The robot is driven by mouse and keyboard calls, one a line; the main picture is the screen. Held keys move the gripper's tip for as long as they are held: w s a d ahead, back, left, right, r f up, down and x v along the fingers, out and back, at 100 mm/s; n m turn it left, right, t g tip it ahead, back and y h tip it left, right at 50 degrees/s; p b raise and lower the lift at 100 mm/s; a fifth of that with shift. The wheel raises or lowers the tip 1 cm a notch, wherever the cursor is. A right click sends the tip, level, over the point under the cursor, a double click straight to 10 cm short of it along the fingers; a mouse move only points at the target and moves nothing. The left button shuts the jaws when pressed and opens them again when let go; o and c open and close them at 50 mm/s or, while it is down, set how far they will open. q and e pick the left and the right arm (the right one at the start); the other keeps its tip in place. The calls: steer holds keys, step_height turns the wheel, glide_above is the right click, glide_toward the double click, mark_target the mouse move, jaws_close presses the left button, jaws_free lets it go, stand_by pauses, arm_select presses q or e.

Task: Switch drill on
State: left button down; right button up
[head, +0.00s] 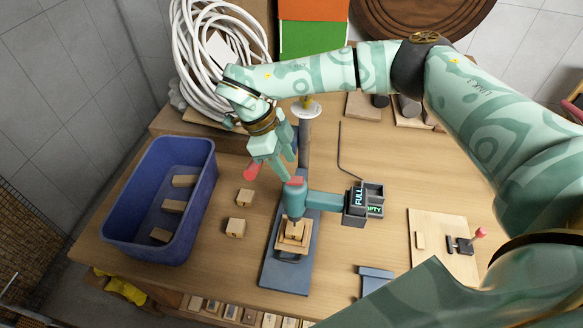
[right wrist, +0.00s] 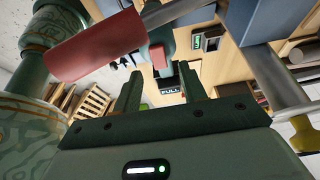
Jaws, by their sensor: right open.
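The teal drill (head: 295,202) stands on a blue-grey base (head: 283,268), with a small red part (head: 295,181) on its top. That red part also shows in the right wrist view (right wrist: 157,57), beyond my fingers. A red handle (head: 252,172) on a metal rod sticks out to the left; it looms large in the right wrist view (right wrist: 95,46). A wooden block (head: 297,230) sits under the drill head. My right gripper (head: 274,167) is open and empty, just above and left of the drill top, close to the handle. I cannot tell whether it touches. My left gripper is out of view.
A blue bin (head: 196,210) with several wooden blocks stands left. Two loose blocks (head: 245,196) (head: 236,227) lie between bin and drill. A FULL/EMPTY sign box (head: 357,200) is right of the drill. A white coiled hose (head: 187,70) lies behind. A wooden board (head: 440,225) lies right.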

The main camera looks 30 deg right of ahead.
mark_target(295, 179)
steer(key=x, duration=0.2)
steer(key=shift+s+d+f, duration=0.1)
steer(key=shift+f, duration=0.25)
steer(key=shift+s+d+f+p, duration=0.1)
steer(key=shift+s+f+p, duration=0.15)
steer(key=shift+f, duration=0.35)
steer(key=shift+w, duration=0.1)
